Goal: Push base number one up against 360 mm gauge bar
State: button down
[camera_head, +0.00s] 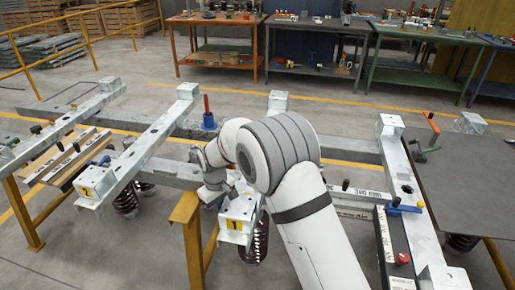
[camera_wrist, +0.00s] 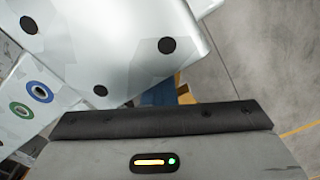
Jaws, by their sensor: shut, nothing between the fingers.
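Base number one is a galvanized steel block with a yellow "1" plate (camera_head: 234,224), near the centre of the head view, on a spring mount. My gripper (camera_head: 226,191) is low over its left top edge, shut and empty; my arm hides part of the block, and I cannot tell whether they touch. The wrist view shows a pale metal surface with dark round holes (camera_wrist: 102,90) close to the dark gripper body (camera_wrist: 160,122); fingertips are hidden there. Labelled bars lie at left (camera_head: 76,160) and right of my arm (camera_head: 360,191); I cannot read which is the 360 mm gauge bar.
A similar base with a yellow "2" plate (camera_head: 86,191) stands at left. A yellow post (camera_head: 187,212) stands just left of base one. A red-handled tool on a blue base (camera_head: 208,118) stands behind. A dark plate (camera_head: 465,180) lies at right. Workbenches line the back.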

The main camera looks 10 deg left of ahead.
aim_at(255, 214)
jog(key=shift+s+d+f+b, duration=0.1)
jog(key=shift+d+b, duration=0.05)
jog(key=shift+d, duration=0.85)
jog(key=shift+d+f+b, duration=0.1)
jog(key=shift+d+b, duration=0.05)
jog(key=shift+d, duration=1)
jog(key=shift+d+b, duration=0.3)
jog(key=shift+d, duration=1.65)
jog(key=shift+d+r+b, duration=0.1)
jog(key=shift+d+b, duration=0.2)
jog(key=shift+d, duration=1.7)
jog(key=shift+d, duration=0.55)
jog(key=shift+a, duration=0.2)
